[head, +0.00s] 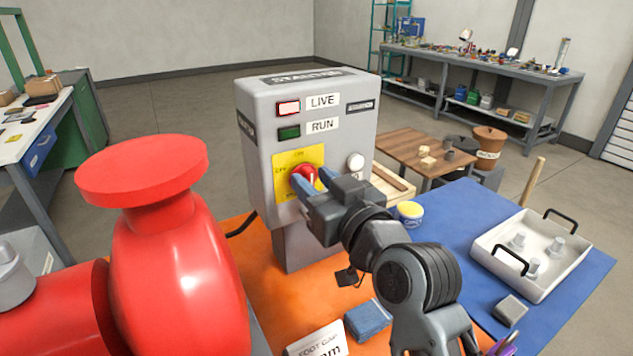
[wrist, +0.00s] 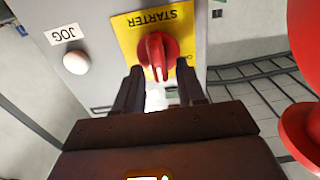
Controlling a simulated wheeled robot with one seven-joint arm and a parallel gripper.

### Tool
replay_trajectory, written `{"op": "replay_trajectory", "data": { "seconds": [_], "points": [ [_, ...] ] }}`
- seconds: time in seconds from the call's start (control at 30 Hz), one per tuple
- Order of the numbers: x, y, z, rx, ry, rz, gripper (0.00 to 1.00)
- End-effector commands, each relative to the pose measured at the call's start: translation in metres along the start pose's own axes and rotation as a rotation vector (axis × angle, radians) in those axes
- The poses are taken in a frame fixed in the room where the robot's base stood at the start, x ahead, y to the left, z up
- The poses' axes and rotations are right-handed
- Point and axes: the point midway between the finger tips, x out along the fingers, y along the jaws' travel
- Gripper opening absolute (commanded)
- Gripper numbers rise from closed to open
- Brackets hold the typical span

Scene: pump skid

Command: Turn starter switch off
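The grey starter box (head: 305,120) stands in the middle of the head view. Its front has a yellow plate (head: 285,187) with a red rotary switch (head: 303,174). In the wrist view the red switch (wrist: 157,50) shows against the yellow plate, whose STARTER lettering is upside down. The switch handle runs up and down in that picture. My gripper (wrist: 157,78) is open, its two dark fingertips apart, just short of or around the handle's lower end. Contact cannot be told. In the head view my gripper (head: 308,182) partly covers the switch and plate.
The LIVE lamp (head: 289,108) looks lit; the RUN lamp (head: 289,132) is dark green. A white JOG button (wrist: 76,63) sits beside the plate. A large red pump (head: 170,260) stands close left. A white tray (head: 480,253) lies on the blue mat (head: 590,265) at right.

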Motion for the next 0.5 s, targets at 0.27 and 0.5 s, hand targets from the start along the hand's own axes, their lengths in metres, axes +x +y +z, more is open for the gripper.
{"op": "replay_trajectory", "data": {
  "seconds": [0.27,0.5],
  "points": [
    [-0.0002,0.0,0.0,0.0,0.0,0.0,0.12],
    [-0.0003,0.0,0.0001,0.0,0.0,0.0,0.0]
  ]
}}
